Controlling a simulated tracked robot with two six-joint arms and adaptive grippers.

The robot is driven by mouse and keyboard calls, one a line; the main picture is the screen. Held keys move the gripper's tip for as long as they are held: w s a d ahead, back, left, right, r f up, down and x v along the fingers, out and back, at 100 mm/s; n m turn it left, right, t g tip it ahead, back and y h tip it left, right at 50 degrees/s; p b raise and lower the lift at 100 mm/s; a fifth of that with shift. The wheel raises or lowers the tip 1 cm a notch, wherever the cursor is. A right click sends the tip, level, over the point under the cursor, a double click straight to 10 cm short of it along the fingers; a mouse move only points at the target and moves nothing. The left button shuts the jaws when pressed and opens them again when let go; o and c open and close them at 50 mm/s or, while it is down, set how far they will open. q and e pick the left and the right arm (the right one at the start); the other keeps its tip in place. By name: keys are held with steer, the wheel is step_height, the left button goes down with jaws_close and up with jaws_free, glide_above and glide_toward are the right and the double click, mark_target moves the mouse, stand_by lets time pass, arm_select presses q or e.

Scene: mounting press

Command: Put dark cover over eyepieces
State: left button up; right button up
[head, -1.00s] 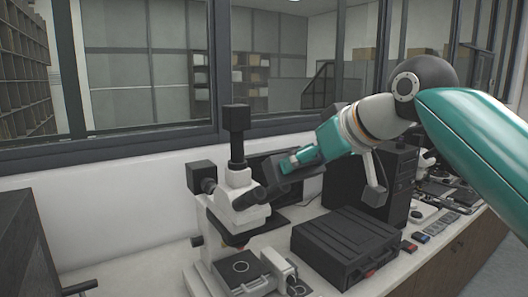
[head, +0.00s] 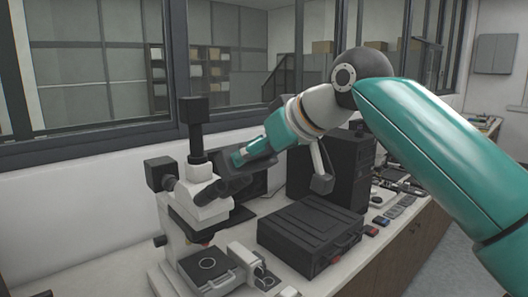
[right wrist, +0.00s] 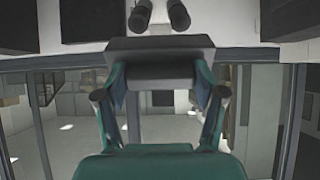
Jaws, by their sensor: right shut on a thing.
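The microscope (head: 178,215) stands on the bench at the left in the head view, white with dark parts. Its two dark eyepieces show as a left eyepiece (right wrist: 140,16) and a right eyepiece (right wrist: 179,15) at the top of the right wrist view, their round ends uncovered. My right gripper (head: 245,154) is shut on the dark cover (right wrist: 160,50), a dark box-like piece gripped from both sides. The cover (head: 236,180) is close beside the eyepieces in the head view. Whether they touch cannot be told. My left gripper is not in view.
A black case (head: 310,232) lies on the bench right of the microscope. A black computer tower (head: 330,170) stands behind it, with a monitor (head: 250,185) partly hidden behind my gripper. Small items (head: 385,222) lie along the bench's right edge. Windows line the back.

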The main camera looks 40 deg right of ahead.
mark_target(257, 168)
steer(key=f+b, duration=0.1)
steer(key=w+f+b, duration=0.2)
steer(key=f, duration=0.1)
steer(key=shift+x, duration=1.9)
steer(key=shift+w+f, duration=0.15)
steer(key=shift+w, duration=0.05)
steer(key=shift+w+f, duration=0.15)
steer(key=shift+w, duration=0.05)
steer(key=o, duration=1.2)
steer(key=shift+w, duration=0.1)
steer(key=v, duration=1.2)
steer(key=shift+a, duration=0.15)
